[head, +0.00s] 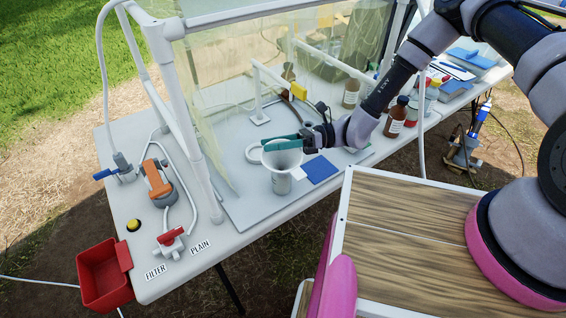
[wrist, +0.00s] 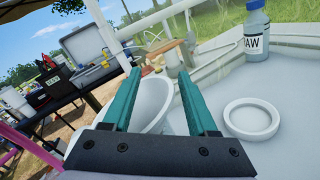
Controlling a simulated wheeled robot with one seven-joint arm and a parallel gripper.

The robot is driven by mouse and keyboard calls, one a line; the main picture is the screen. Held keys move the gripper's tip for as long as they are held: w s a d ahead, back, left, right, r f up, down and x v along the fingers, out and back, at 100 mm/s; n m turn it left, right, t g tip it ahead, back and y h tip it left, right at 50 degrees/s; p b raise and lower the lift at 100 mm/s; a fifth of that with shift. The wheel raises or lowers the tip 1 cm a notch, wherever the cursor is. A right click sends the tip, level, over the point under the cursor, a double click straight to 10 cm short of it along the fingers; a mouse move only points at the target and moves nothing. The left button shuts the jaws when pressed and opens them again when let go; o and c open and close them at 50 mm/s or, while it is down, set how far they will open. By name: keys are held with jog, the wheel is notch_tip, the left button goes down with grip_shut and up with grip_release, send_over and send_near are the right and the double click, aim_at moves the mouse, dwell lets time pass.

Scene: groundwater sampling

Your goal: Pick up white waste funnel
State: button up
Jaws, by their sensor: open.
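I cannot tell whether a finger touches the funnel. The funnel's lower part is hidden in the wrist view.
A white ring (wrist: 252,119) lies beside the funnel. A blue pad (head: 320,170) lies to its right in the head view. A clear sheet on a white pipe frame (head: 190,120) stands behind and left. Brown bottles (head: 396,118) stand at the right. A red bin (head: 101,280) hangs at the table's left.

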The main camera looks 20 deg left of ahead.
grip_shut()
jog(key=shift+d+f, duration=0.1)
dwell(1.2)
